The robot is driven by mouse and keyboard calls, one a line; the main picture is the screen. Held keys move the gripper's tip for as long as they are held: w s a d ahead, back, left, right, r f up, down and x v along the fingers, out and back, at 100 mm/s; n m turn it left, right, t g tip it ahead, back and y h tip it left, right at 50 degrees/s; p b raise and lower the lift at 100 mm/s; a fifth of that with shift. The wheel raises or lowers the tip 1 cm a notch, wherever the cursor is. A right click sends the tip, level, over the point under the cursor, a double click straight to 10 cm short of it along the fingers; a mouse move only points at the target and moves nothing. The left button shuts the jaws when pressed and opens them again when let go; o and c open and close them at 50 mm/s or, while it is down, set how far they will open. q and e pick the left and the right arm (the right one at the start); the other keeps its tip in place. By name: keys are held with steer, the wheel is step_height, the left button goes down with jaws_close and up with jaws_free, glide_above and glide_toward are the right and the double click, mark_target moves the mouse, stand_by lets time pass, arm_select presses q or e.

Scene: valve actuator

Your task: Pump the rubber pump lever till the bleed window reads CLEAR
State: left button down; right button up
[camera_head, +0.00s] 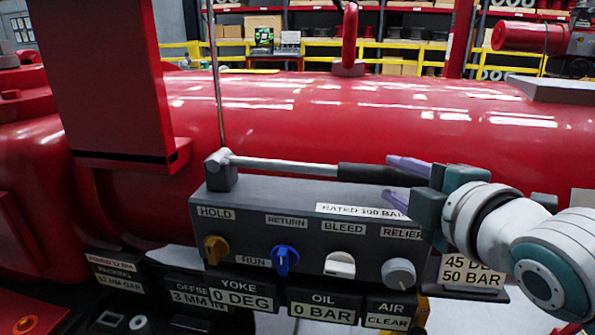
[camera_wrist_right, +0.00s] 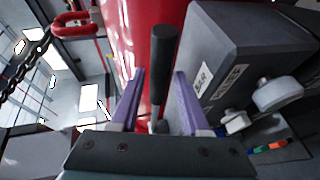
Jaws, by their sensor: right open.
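The pump lever has a grey metal rod and a black rubber grip (camera_head: 372,173). It lies nearly level along the top of the grey panel box (camera_head: 275,195), pivoting at a block on its left end. My right gripper (camera_head: 392,178) comes in from the right, with its purple fingers open above and below the grip's end. In the right wrist view the grip (camera_wrist_right: 163,60) shows between the two fingers (camera_wrist_right: 160,85), with gaps visible at both sides. The AIR window (camera_head: 388,320) reads CLEAR; the OIL window (camera_head: 322,309) reads 0 BAR. My left gripper is out of view.
The YOKE window (camera_head: 242,298) reads 0 DEG. A large red cylinder (camera_head: 300,110) runs behind the lever.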

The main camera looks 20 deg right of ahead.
mark_target(392, 177)
steer(key=shift+x, duration=1.65)
jaws_close()
steer(key=shift+r, duration=0.15)
